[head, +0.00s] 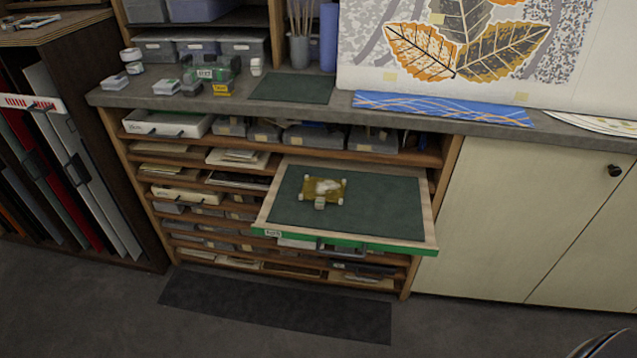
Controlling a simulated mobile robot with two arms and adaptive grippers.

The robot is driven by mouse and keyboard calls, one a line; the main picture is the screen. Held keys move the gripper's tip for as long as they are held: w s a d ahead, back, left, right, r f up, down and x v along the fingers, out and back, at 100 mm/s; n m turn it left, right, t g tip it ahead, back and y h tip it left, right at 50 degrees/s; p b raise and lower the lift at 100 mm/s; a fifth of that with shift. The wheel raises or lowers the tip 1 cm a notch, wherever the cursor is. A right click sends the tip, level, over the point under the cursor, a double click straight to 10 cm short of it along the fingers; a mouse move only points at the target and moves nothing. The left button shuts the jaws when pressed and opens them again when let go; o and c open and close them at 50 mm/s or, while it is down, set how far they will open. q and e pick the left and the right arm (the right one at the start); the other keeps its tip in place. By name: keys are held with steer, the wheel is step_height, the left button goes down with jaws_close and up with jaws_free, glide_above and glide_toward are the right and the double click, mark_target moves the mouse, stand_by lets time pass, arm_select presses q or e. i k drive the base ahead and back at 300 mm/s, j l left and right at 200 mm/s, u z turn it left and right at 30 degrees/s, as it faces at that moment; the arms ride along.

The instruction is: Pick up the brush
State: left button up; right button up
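Several thin upright sticks (301,18), which look like brush handles, stand in a grey cup (299,52) at the back of the grey counter. I cannot tell which one is the brush of the task. Their lower ends are hidden in the cup. Neither of my grippers shows in the head view.
A green-fronted drawer (345,244) is pulled out below the counter and holds a small amber piece (323,188) on its dark mat. A blue roll (328,38) stands right of the cup. A dark green mat (292,88) lies bare before it. Small jars (131,58) stand left.

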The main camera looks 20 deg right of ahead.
mark_target(192, 86)
steer(key=i+j, duration=0.8)
steer(key=i, duration=0.2)
